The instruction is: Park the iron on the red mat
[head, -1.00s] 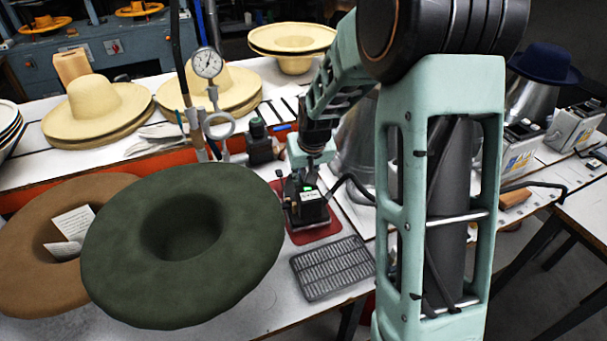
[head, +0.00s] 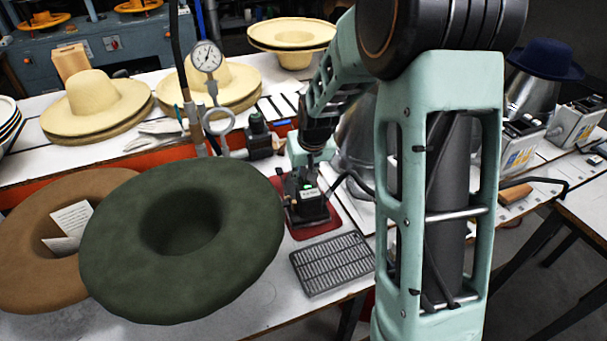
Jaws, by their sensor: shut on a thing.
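The iron (head: 306,204) is a small black block with a dark cord, in the middle of the head view. It is at the red mat (head: 322,226), whose red edge shows to the right and below it. I cannot tell whether the iron touches the mat or is just above it. My gripper (head: 308,176) is above the iron, pointing down and shut on its top. The fingertips are small and partly hidden against the dark iron.
A grey slotted rest (head: 333,264) lies in front of the mat. A green felt hat (head: 110,247) and a brown hat (head: 30,270) are at left. A dial gauge (head: 207,56) stands behind. A dark cord (head: 357,182) runs right. Straw hats (head: 95,100) stand at the back.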

